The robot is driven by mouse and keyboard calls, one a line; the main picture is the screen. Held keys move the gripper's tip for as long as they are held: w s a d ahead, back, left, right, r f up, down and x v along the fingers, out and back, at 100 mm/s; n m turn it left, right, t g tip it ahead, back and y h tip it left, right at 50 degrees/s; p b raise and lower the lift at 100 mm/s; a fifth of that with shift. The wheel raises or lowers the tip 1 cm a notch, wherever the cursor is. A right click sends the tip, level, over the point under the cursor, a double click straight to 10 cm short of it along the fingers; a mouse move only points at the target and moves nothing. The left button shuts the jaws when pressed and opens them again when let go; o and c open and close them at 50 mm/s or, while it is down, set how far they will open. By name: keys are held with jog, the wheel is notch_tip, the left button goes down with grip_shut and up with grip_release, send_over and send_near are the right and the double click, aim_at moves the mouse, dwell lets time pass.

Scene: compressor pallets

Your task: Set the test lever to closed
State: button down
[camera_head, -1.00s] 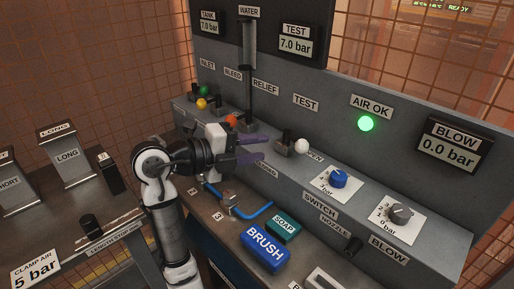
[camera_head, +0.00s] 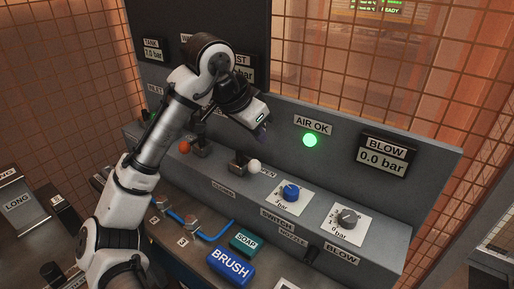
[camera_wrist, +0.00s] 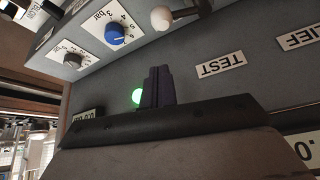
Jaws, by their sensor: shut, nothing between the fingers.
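The test lever has a white ball knob (camera_head: 254,167) on a dark base on the grey console's ledge. Its knob leans to the right, beside the OPEN label; the CLOSED label (camera_head: 223,189) is on the front face below and left. The white knob also shows at the top of the wrist view (camera_wrist: 161,18). My gripper (camera_head: 262,133) is above the lever, in front of the back panel, apart from the knob. In the wrist view its dark fingers (camera_wrist: 157,88) are together and empty. My arm hides part of the panel, including the TEST label in the head view.
An orange-knobbed lever (camera_head: 185,147) stands to the left. A blue dial (camera_head: 290,193) and a grey dial (camera_head: 347,218) lie to the right. The green AIR OK lamp (camera_head: 310,140) is lit. A soap block (camera_head: 244,242) and brush block (camera_head: 231,264) lie on the bench below.

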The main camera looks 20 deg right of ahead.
aim_at(247, 162)
jog(key=n+y, duration=0.1)
jog(key=n, duration=0.1)
jog(key=n+y, duration=0.1)
jog(key=n, duration=0.1)
jog(key=w+n+y+p, duration=0.1)
jog(key=n, duration=0.1)
jog(key=shift+a+r+n, duration=0.3)
jog(key=shift+a+r, duration=0.05)
jog(key=p+x, duration=0.1)
jog(key=x, duration=0.9)
jog(key=shift+w+a, duration=0.15)
jog(key=shift+r+p, duration=0.1)
jog(key=shift+p, duration=0.3)
